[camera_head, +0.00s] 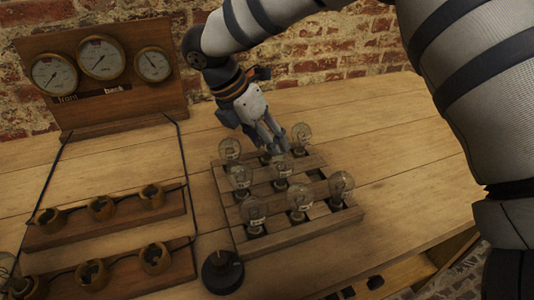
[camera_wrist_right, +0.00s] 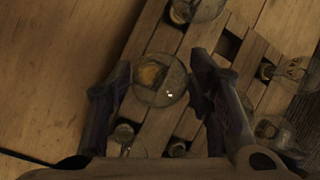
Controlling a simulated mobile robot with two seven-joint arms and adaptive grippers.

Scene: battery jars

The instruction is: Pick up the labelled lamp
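Several clear glass lamps stand in a slatted wooden rack (camera_head: 243,237). They include a back-left lamp (camera_head: 230,149), a back-right lamp (camera_head: 301,134), a middle lamp (camera_head: 281,166) and a front lamp (camera_head: 254,209). Small dark marks show on several; I cannot read them. My right gripper (camera_head: 274,147) points down over the back of the rack. In the right wrist view its open fingers (camera_wrist_right: 160,66) stand on either side of one lamp (camera_wrist_right: 160,80), with gaps visible. Another lamp (camera_wrist_right: 294,72) there carries letter-like marks. My left gripper is out of view.
Left of the rack are two wooden strips with sockets (camera_head: 103,209) (camera_head: 93,274) and wires. A gauge board (camera_head: 100,65) stands behind them. A round black knob (camera_head: 222,272) sits at the rack's front left. The table (camera_head: 410,150) is clear to the right.

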